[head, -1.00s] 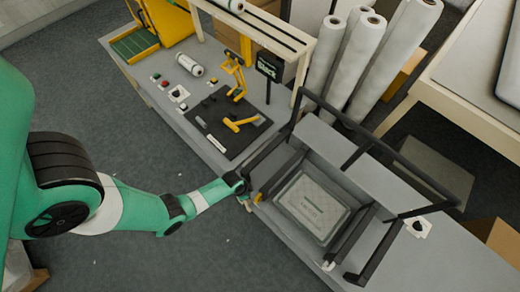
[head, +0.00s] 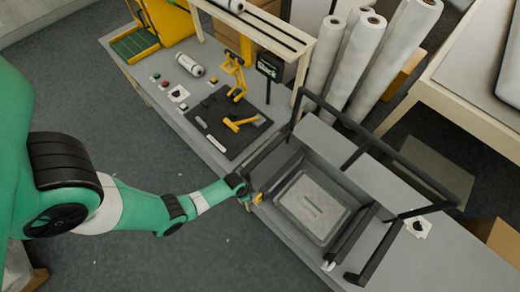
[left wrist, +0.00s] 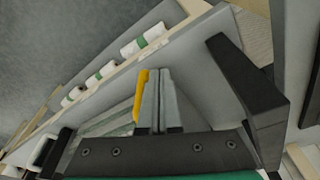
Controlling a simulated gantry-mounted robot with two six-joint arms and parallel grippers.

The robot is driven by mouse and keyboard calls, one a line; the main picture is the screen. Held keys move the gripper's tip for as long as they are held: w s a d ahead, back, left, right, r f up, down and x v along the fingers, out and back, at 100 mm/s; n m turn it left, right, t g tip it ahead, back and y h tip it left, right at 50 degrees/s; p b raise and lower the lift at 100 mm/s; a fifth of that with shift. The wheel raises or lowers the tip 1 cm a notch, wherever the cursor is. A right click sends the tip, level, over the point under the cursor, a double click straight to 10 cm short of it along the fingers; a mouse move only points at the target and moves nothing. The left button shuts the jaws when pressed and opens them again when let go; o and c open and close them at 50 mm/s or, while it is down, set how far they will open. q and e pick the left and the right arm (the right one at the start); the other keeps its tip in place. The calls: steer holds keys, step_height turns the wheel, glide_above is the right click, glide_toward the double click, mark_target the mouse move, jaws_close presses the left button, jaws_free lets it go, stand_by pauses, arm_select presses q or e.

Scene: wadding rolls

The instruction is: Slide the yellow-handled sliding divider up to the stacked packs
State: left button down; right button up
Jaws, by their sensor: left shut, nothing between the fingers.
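The stacked packs (head: 325,190) lie in the dark-framed bay on the bench, with a clear-wrapped, pale top. The dark sliding divider (head: 281,172) stands along their left side, and its yellow handle (head: 257,198) shows at the bench's front edge. My left gripper (head: 243,194) is beside the handle, on its left in the head view. In the left wrist view the fingers (left wrist: 156,98) are shut together and empty. The yellow handle (left wrist: 140,96) is right beside them on the left; I cannot tell whether they touch. My right gripper is not in view.
A black frame (head: 372,150) rises around the bay, and another dark bar (head: 355,235) lies right of the packs. A dark mat (head: 228,122) with yellow-handled tools lies to the left on the bench. Large white rolls (head: 350,70) stand behind. Floor in front is clear.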

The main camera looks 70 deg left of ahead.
arm_select(q)
steer(key=shift+w+d, duration=0.35)
steer(key=shift+d, duration=0.3)
steer(key=shift+w+d, duration=0.3)
steer(key=shift+d, duration=0.3)
steer(key=shift+w+d, duration=0.35)
steer(key=shift+d, duration=0.3)
steer(key=shift+a, duration=0.1)
steer(key=shift+s+a, duration=0.3)
steer(key=shift+a, duration=0.25)
steer(key=shift+s+a, duration=0.3)
steer(key=shift+a, duration=0.2)
step_height(320, 180, up, 9)
steer(key=p, duration=0.9)
